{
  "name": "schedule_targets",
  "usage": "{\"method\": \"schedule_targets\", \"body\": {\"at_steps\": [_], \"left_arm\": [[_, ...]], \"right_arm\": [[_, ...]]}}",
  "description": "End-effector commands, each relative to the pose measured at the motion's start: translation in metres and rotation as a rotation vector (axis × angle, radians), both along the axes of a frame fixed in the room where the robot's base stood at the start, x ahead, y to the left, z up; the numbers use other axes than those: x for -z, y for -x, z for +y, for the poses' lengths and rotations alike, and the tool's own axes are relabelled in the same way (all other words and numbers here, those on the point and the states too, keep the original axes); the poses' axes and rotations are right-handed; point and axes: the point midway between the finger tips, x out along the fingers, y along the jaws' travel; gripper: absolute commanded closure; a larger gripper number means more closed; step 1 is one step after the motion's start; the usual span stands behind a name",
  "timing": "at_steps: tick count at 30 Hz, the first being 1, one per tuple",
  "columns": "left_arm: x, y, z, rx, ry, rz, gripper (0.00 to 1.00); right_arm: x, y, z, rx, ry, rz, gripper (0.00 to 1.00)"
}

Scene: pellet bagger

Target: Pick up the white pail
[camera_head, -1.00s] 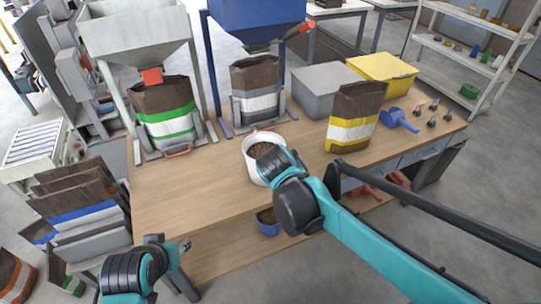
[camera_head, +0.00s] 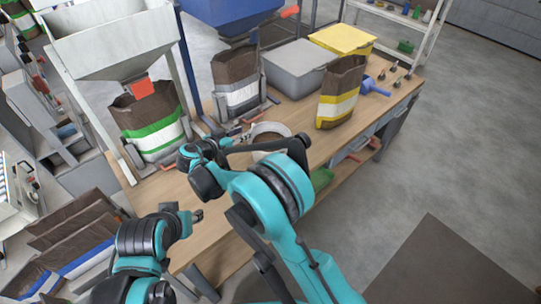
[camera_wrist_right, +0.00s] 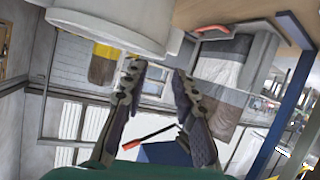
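The white pail (camera_head: 268,126) stands on the wooden table, partly hidden behind my right arm in the head view; brown contents show inside its rim. In the right wrist view, which is turned over, the white pail (camera_wrist_right: 110,28) fills the upper left, just beyond the fingertips. My right gripper (camera_head: 243,137) is at the pail's left side in the head view. In the wrist view the right gripper (camera_wrist_right: 158,75) has its fingers apart with nothing between them. My left gripper (camera_head: 198,215) is over the table's front left edge, away from the pail; its fingers are too small to judge.
Behind the pail stand a grey-striped bag (camera_head: 238,80) under a blue hopper (camera_head: 230,12) and a green-striped bag (camera_head: 150,125) under a grey hopper (camera_head: 110,45). A yellow-striped bag (camera_head: 340,95), grey bin (camera_head: 298,72) and blue scoop (camera_head: 375,87) lie to the right.

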Motion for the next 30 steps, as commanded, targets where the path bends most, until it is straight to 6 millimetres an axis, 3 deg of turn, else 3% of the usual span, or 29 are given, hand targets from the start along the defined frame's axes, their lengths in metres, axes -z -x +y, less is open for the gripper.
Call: {"method": "schedule_targets", "body": {"at_steps": [9,13,20,23,30], "left_arm": [[0.019,0.0,0.0,0.0,0.0,0.0,0.6],[0.022,0.0,0.0,0.0,0.0,0.0,0.6],[0.021,0.0,0.0,0.0,0.0,0.0,0.6],[0.021,0.0,0.0,0.0,0.0,0.0,0.6],[0.021,0.0,0.0,0.0,0.0,0.0,0.6]], "right_arm": [[0.025,-0.022,-0.025,0.002,-0.001,0.001,0.72],[0.029,-0.035,-0.033,0.0,0.0,0.002,0.72],[0.028,-0.036,-0.034,-0.001,0.0,0.003,0.72],[0.028,-0.036,-0.034,-0.001,0.0,0.003,0.98],[0.028,-0.036,-0.034,-0.001,0.0,0.003,1.0]]}}
